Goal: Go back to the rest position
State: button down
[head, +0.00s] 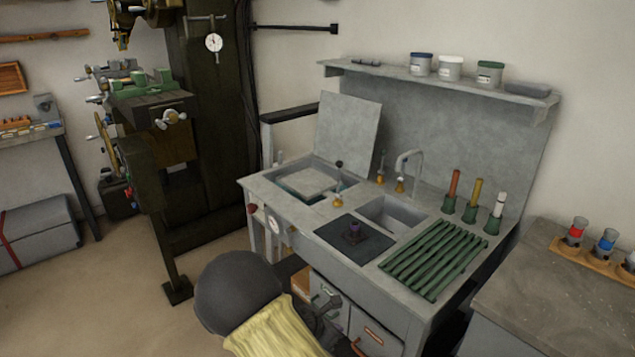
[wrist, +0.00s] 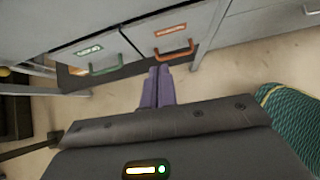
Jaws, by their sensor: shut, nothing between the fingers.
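My gripper (wrist: 160,74) shows in the wrist view with its two purple fingers together and nothing between them. Beyond the fingertips are grey cabinet fronts, one with a green handle (wrist: 100,65) and one with an orange handle (wrist: 174,50). Pale floor lies between and beside them. In the head view my arm, with its dark round joint and yellow sleeve, is low in front of the sink bench (head: 395,318). The dark wrist part is close to the cabinet fronts there. The fingertips cannot be made out in that view.
The bench carries a green slatted rack (head: 435,259), a dark mat (head: 340,245), a sink basin (head: 378,220) and a raised lid (head: 347,133). A second counter (head: 560,290) stands right. A milling machine (head: 150,110) stands left. Open floor (head: 110,290) lies left of my arm.

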jog(key=s+d+r+m+g+y, duration=0.1)
jog(key=s+d+r+m+y, duration=0.3)
jog(key=s+r+m, duration=0.7)
jog(key=s+d+r+m+g+y, duration=0.3)
jog(key=s+d+m, duration=0.4)
jog(key=m, duration=0.8)
notch_tip(320, 180, up, 20)
jog(key=t+p, duration=0.1)
jog(key=p, duration=1.8)
jog(key=shift+s+a+r+n+p, duration=0.15)
jog(key=shift+a+r+n+p, duration=0.15)
jog(key=shift+a, duration=0.15)
jog(key=shift+f, duration=0.1)
